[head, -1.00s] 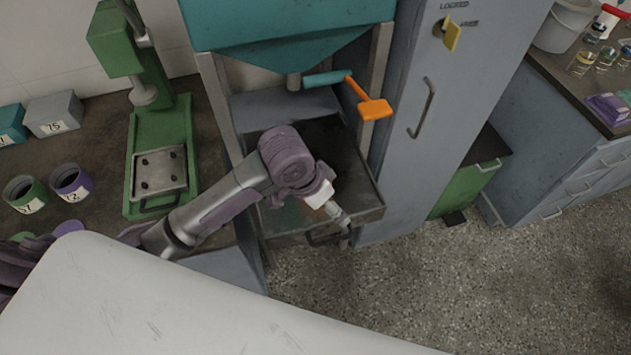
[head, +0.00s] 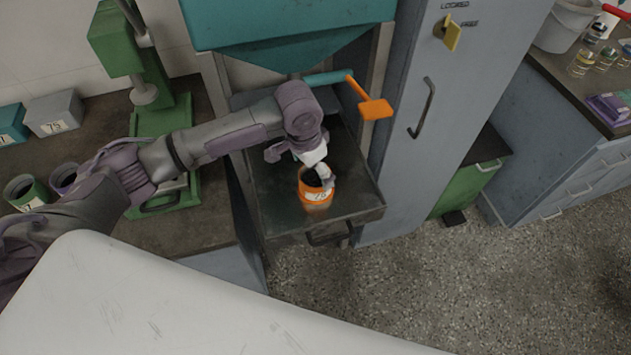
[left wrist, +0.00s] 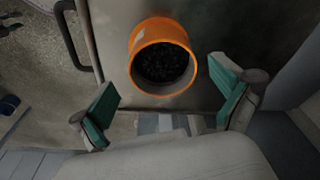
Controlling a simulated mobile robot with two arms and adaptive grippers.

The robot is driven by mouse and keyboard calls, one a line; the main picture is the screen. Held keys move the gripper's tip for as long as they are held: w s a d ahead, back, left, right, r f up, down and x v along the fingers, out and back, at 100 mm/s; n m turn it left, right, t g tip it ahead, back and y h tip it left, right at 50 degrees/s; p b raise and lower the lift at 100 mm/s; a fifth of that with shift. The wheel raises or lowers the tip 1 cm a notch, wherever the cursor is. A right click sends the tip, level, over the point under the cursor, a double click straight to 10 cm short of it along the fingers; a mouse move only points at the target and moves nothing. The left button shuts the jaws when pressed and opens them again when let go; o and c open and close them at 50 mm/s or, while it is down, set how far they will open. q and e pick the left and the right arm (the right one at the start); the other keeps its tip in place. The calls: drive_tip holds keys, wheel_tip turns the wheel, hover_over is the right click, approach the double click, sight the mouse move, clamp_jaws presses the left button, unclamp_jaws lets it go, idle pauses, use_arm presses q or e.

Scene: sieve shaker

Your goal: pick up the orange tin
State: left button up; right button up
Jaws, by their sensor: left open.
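The orange tin (head: 316,193) stands upright in the metal drawer tray under the teal hopper, with a pale label on its front. In the left wrist view the orange tin (left wrist: 161,37) is open at the top and holds dark grains. My left gripper (head: 303,168) is over the tray at the tin, partly covering its rim in the head view. In the left wrist view my left gripper (left wrist: 168,108) is open, its teal pads apart, with the tin ahead of the gap and not between the pads. My right gripper is not in view.
The tray (head: 361,206) has raised walls and a front handle (head: 330,236). An orange-ended lever (head: 375,109) juts out above it at the right. A grey cabinet (head: 405,150) stands close on the right, a green press (head: 150,110) on the left bench.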

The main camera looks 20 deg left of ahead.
sight(318, 185)
use_arm(q)
drive_tip(key=f, duration=0.2)
drive_tip(key=w+f, duration=0.1)
drive_tip(key=f, duration=0.2)
drive_tip(key=shift+w+d+f, duration=0.15)
drive_tip(key=shift+d+f, duration=0.15)
drive_tip(key=shift+f, duration=0.05)
drive_tip(key=c, duration=1.3)
